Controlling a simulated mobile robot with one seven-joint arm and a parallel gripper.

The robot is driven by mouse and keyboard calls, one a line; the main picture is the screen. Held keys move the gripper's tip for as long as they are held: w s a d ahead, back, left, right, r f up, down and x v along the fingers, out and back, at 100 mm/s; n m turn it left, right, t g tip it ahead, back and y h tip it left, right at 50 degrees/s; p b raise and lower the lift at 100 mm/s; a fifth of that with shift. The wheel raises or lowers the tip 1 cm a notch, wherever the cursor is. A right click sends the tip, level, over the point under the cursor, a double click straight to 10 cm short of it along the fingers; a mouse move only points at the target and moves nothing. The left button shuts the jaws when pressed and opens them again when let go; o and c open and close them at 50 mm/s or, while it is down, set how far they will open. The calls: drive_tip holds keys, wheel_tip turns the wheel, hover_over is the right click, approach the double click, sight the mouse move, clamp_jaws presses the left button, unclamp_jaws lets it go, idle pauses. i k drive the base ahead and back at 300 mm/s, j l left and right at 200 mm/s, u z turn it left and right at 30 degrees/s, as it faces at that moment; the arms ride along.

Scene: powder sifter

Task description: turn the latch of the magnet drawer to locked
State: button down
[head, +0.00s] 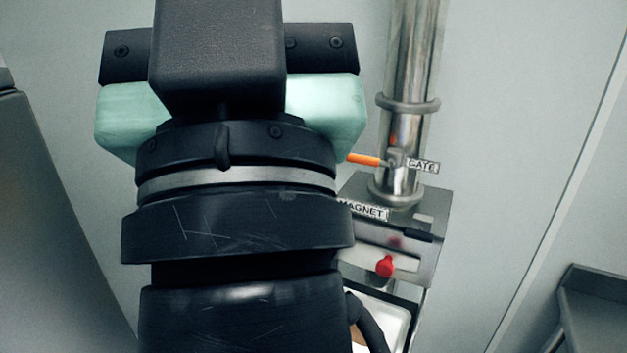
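The magnet housing (425,213) is a grey metal box at the foot of the steel pipe, right of my arm. It has a label reading MAGNET (362,209). On its front are a red knob (385,265) and a dark bar (418,235). The red knob looks like the latch, but I cannot tell its locked or unlocked position. The left part of the housing is hidden behind my arm. My gripper (230,110) is seen from behind, large in the left and middle of the view. Its fingertips are hidden, and no contact with the housing shows.
A vertical steel pipe (407,130) rises above the housing. An orange lever (364,159) sticks out left of it, beside a GATE label (422,166). A pale tray (395,322) is partly visible below. A dark metal surface (595,305) stands at lower right.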

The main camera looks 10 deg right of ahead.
sight(418, 234)
drive_tip(key=i+l+z, duration=0.15)
drive_tip(key=z, duration=0.2)
drive_tip(key=i+l+z, duration=0.15)
drive_tip(key=z, duration=0.2)
drive_tip(key=i+l+z, duration=0.1)
drive_tip(key=z, duration=0.25)
drive_tip(key=i, duration=0.1)
